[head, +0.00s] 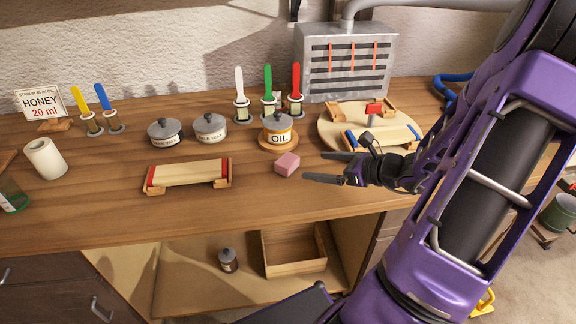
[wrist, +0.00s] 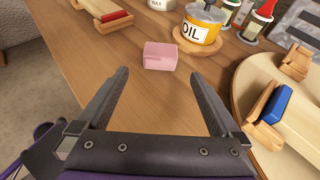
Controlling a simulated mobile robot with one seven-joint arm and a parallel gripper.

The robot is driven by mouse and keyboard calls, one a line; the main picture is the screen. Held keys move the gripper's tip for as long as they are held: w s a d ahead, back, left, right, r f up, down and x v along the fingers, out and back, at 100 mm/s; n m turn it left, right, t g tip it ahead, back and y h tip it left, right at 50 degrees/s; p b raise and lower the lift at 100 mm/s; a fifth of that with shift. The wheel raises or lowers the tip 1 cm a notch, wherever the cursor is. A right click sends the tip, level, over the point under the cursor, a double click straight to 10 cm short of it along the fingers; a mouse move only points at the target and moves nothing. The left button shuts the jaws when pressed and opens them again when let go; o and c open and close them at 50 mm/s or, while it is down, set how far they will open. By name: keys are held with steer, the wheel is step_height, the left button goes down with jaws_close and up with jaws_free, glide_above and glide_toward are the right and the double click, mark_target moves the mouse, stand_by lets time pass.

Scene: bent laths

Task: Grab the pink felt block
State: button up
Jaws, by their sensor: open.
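My gripper (head: 313,167) is open and empty, just to the right of the block in the head view. Its two dark fingers (wrist: 162,85) show spread in the wrist view. Nothing hides the block.
The oil pot (head: 279,130) stands on a wooden coaster behind the block. A lath on a red-ended stand (head: 190,173) is to the left. A round board (head: 335,125) with blocks and a lath lies right, close to my gripper. Bare bench lies left of the block.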

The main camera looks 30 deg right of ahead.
mark_target(294, 164)
steer(key=b+x, duration=0.1)
steer(key=x, duration=1)
steer(key=shift+w+f+b, duration=0.15)
steer(key=shift+b, duration=0.25)
steer(key=c, duration=1.2)
